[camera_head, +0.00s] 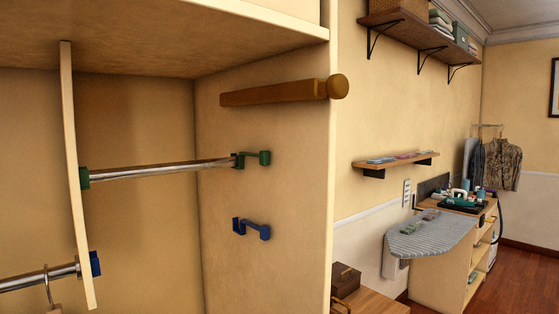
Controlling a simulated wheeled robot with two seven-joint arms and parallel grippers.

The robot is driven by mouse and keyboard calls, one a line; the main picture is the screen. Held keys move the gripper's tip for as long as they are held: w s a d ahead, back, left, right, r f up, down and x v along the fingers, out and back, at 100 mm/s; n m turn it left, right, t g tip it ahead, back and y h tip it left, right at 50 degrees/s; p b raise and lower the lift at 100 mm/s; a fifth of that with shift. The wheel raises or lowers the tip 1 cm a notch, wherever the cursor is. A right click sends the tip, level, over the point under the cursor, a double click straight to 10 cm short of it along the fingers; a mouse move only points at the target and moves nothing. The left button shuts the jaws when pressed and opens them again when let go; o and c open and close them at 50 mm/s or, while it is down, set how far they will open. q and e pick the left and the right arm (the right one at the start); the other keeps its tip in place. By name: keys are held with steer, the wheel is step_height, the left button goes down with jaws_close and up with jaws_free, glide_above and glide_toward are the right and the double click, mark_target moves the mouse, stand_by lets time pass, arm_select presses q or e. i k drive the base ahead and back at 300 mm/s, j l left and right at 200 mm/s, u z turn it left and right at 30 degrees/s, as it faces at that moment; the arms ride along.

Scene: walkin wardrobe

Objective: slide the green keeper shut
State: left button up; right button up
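A green cup bracket (238,160) is fixed to the wardrobe's right side panel. The green keeper (265,158) shows as a block to its right, joined to it by a thin green bar. The keeper block stands apart from the cup. A chrome rail (160,171) runs from a green socket (84,178) on the left divider to the green cup, and its right end appears to lie in or at the cup. Fine detail at the cup is too small to tell. Neither of my grippers is in view.
A blue bracket (250,229) of like shape sits below, without a rail. A wooden peg (284,92) sticks out above. A second rail (40,277) with a hanger ends at a blue socket (95,264). An ironing board (430,236) stands right. Space before the panel looks clear.

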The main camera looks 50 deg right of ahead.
mark_target(264, 155)
steer(key=z, duration=1.8)
steer(key=i+l+z, duration=0.1)
